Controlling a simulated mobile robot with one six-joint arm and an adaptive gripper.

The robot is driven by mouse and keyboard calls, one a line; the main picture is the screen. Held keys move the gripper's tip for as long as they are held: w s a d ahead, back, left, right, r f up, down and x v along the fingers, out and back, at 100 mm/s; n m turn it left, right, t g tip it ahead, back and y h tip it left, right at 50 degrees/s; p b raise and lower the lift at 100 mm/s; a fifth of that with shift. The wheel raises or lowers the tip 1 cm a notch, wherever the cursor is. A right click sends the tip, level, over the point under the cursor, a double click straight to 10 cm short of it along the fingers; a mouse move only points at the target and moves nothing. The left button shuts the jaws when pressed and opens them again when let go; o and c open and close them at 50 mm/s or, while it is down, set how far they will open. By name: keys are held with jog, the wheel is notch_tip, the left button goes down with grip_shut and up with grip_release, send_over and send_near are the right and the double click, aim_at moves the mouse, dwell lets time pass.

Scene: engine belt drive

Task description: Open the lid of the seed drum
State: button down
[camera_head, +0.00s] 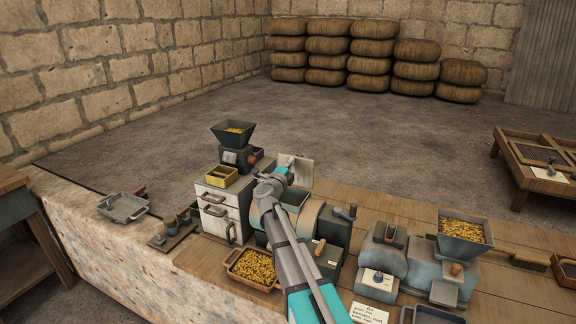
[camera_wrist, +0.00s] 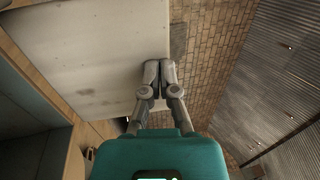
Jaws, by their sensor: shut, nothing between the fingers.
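The seed drum (camera_head: 309,222) is a rounded blue-grey housing on the bench in the head view, partly hidden behind my arm. Its lid looks to be the pale flat panel (camera_head: 301,174) standing raised at the drum's back. A large pale panel (camera_wrist: 95,55), likely the same lid, fills the upper left of the wrist view. My gripper (camera_head: 289,162) is in front of the panel's upper left part. In the wrist view my gripper (camera_wrist: 158,66) has its fingers together, empty, over the panel's right edge. I cannot tell whether they touch it.
A pale drawer cabinet (camera_head: 222,201) stands close left of the drum, with a dark hopper (camera_head: 233,137) behind. A seed tray (camera_head: 238,276) lies in front. Grey-blue machines (camera_head: 385,250) and a seed-filled hopper (camera_head: 463,246) stand to the right. The floor behind the bench is clear.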

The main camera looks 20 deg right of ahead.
jog(key=shift+x, duration=1.15)
jog(key=shift+f, duration=0.1)
jog(key=shift+s+d, duration=0.1)
jog(key=s+a+r+p, duration=0.2)
jog(key=s+a, duration=0.7)
jog(key=s, duration=0.1)
jog(key=shift+s+r, duration=0.25)
jog(key=shift+s, duration=0.05)
